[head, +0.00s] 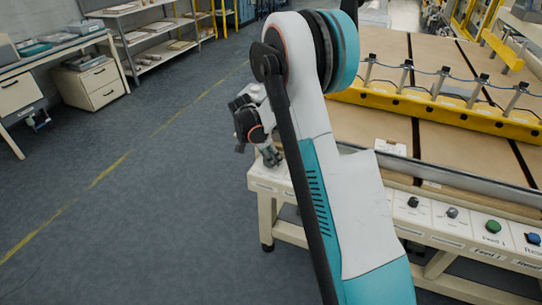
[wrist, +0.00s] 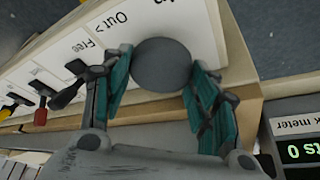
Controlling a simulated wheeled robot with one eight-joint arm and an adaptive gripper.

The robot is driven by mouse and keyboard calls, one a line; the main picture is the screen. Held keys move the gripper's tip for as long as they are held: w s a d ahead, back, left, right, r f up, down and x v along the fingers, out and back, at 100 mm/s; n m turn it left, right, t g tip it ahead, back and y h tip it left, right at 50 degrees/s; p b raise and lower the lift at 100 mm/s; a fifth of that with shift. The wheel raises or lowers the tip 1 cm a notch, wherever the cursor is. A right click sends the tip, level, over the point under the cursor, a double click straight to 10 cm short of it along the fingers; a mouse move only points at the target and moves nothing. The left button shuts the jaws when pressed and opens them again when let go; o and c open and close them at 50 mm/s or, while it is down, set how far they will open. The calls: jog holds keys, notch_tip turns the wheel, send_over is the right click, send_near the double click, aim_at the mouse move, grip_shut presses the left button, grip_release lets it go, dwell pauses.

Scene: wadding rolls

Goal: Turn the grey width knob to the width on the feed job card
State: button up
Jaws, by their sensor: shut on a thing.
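A round grey knob (wrist: 162,65) sits on a white labelled panel in the wrist view. My gripper (wrist: 158,82) is shut on it, with one teal pad at each side. The label beside it is partly cut off, so I cannot tell from it whether this is the width knob; no pointer or setting is visible. In the head view my gripper (head: 270,156) is at the left end of the machine's front panel, and my arm hides part of that panel. A small white card or box (head: 390,147) lies on the machine bed; its writing is too small to read.
The front panel also carries a black knob (head: 413,201), a green button (head: 493,226) and a blue button (head: 533,238). Small levers (wrist: 40,90) and a digital meter (wrist: 298,150) flank my gripper in the wrist view. The floor (head: 120,220) at left is clear.

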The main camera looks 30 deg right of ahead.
jog(key=m+g, duration=0.1)
jog(key=m, duration=0.2)
jog(key=shift+w+m+g, duration=0.1)
jog(key=shift+m+g, duration=0.2)
jog(key=shift+m, duration=0.1)
jog(key=m+g+y+p, duration=0.1)
jog(key=m, duration=0.2)
jog(key=shift+w+m, duration=0.1)
jog(key=shift+m, duration=0.2)
jog(key=m+g+y, duration=0.1)
jog(key=m, duration=0.2)
jog(key=m+y, duration=0.1)
jog(key=m, duration=0.2)
jog(key=shift+d+g+p, duration=0.15)
jog(key=shift+g+p, duration=0.2)
jog(key=shift+g, duration=0.05)
jog(key=shift+w+m, duration=0.1)
jog(key=shift+m, duration=0.3)
jog(key=o, duration=0.8)
